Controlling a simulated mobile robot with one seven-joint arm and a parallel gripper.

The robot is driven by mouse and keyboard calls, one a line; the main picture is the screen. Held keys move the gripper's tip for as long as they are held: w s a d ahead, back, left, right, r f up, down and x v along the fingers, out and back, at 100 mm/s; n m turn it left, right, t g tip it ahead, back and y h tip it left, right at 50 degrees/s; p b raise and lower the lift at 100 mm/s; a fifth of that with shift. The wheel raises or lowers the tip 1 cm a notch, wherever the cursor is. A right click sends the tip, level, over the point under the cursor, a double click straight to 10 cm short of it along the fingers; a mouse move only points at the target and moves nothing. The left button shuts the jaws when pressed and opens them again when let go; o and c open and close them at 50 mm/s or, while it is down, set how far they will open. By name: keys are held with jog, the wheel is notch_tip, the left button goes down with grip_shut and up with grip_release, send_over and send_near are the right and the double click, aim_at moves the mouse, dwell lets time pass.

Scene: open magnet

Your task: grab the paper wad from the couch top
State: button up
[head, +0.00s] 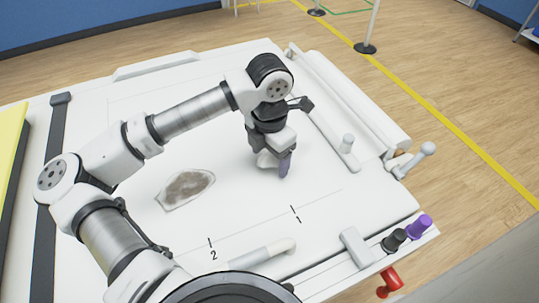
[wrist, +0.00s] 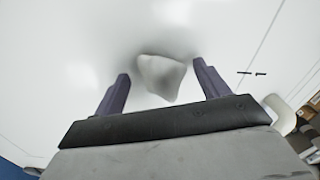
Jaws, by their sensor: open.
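The paper wad (wrist: 162,77) is a small crumpled off-white lump on the white couch top (head: 330,200). In the wrist view it lies between the two dark purple fingers of my gripper (wrist: 160,88), with a visible gap on each side. In the head view my gripper (head: 276,165) points down, low over the couch top, and a pale bit of the wad (head: 265,160) shows beside the finger. My gripper is open and not closed on the wad. Part of the wad is hidden by my gripper in the head view.
A flat pale piece with a brown stain (head: 187,189) lies left of my gripper. A white handle (head: 262,254) lies near the front edge. Black (head: 394,240) and purple (head: 418,227) knobs and a red handle (head: 390,281) sit at the front right. A white rail runs along the right side.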

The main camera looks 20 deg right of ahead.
jog(key=shift+c, duration=0.4)
jog(key=c, duration=1)
jog(key=shift+o, duration=0.2)
